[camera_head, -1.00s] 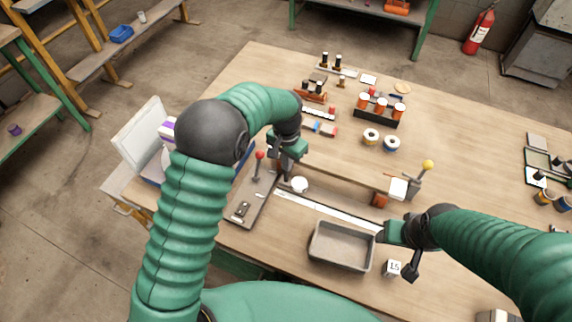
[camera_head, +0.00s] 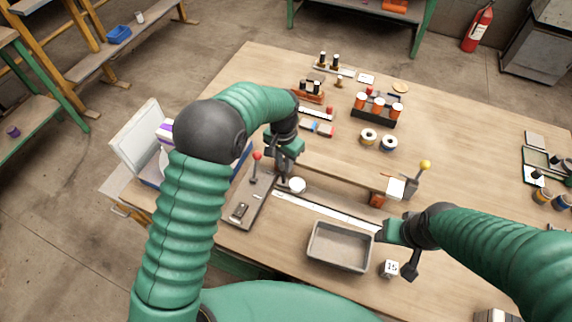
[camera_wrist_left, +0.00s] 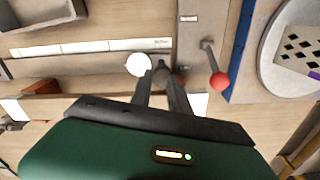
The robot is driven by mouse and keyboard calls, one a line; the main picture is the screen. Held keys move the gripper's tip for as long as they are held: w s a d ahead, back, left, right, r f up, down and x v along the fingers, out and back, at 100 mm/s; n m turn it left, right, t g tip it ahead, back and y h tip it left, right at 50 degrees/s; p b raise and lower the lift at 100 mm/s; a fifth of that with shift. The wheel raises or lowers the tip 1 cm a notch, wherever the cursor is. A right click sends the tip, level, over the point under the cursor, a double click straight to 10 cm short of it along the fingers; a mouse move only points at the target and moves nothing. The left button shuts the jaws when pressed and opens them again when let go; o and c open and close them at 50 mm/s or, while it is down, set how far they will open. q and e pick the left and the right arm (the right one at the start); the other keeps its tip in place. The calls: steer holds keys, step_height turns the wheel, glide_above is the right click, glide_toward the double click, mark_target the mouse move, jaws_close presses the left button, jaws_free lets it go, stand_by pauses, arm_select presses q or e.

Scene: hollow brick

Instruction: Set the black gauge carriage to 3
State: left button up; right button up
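A gauge with a long white scale strip (camera_head: 330,212) lies across the front of the table; the strip also shows in the left wrist view (camera_wrist_left: 85,48). A white round knob (camera_head: 297,185) is at its left end and shows beside my fingers in the left wrist view (camera_wrist_left: 138,64). My left gripper (camera_head: 284,178) points down there. Its fingertips (camera_wrist_left: 160,74) meet a small dark part just right of the knob; whether they grip it is unclear. I cannot clearly make out the black carriage or the scale's numbers. My right gripper (camera_head: 381,232) is near the strip's right end, its fingers unclear.
A lever with a red ball (camera_head: 257,156) on a grey base stands left of the gauge. A grey tray (camera_head: 340,247) and a white number cube (camera_head: 390,268) are in front. A yellow-ball lever (camera_head: 424,165) stands to the right.

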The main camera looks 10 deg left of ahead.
arm_select(q)
steer(key=r+p, duration=0.4)
steer(key=r, duration=0.1)
steer(key=shift+w+a+r, duration=0.15)
steer(key=shift+w+r, duration=0.1)
steer(key=shift+w+r+p, duration=0.15)
steer(key=shift+r+p, duration=0.15)
steer(key=shift+p, duration=0.1)
step_height(320, 180, up, 12)
steer(key=p, duration=0.9)
steer(key=shift+p, duration=0.35)
arm_select(e)
step_height(320, 180, up, 15)
steer(key=w, duration=0.1)
steer(key=shift+w+a+f, duration=0.15)
steer(key=shift+w+a, duration=0.1)
steer(key=shift+a, duration=0.1)
arm_select(q)
steer(key=shift+w, duration=0.1)
